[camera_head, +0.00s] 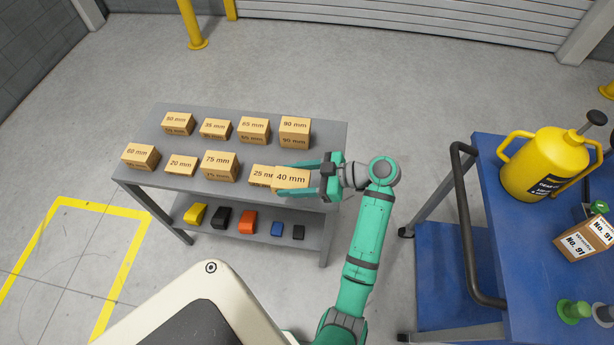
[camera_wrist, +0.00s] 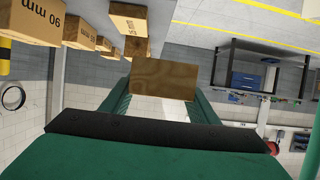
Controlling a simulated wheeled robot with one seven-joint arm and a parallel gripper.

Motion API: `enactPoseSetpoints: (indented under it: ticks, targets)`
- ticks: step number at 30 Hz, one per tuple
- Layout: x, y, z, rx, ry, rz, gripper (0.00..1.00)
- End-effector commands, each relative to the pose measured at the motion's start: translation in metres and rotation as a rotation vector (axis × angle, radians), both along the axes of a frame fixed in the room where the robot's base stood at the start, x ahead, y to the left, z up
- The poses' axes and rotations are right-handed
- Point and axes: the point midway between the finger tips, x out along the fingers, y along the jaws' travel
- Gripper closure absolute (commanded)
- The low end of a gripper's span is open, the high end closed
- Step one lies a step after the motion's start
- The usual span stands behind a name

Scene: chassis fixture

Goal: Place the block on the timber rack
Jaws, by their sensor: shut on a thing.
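A wooden block labelled 40 mm (camera_head: 291,180) is between the green fingers of my gripper (camera_head: 287,178), which is shut on it. In the wrist view the held block (camera_wrist: 165,77) shows its plain brown face between the fingertips. The timber rack, a grey two-level table (camera_head: 330,140), carries several labelled wooden blocks in two rows. The held block is over the front right part of its top and partly covers the 25 mm block (camera_head: 261,174). I cannot tell whether it touches the top or that block.
The 90 mm block (camera_head: 295,132) stands behind my gripper, and the 75 mm block (camera_head: 219,166) is to the left. Coloured blocks lie on the lower shelf (camera_head: 310,218). A blue bench (camera_head: 440,285) with a yellow can (camera_head: 540,165) stands at right.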

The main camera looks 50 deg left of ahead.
Motion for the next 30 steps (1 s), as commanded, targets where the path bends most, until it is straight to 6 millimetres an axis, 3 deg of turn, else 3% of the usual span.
enactPoseSetpoints:
  ticks: [5,13,23,30]
  targets:
    - [0.039,0.006,-0.017,-0.002,0.001,0.000,0.71]
    - [0.072,0.012,-0.060,-0.002,0.002,0.001,0.71]
    - [0.086,0.014,-0.077,0.000,0.002,0.001,0.71]
    - [0.085,0.014,-0.105,-0.001,0.002,0.002,0.71]
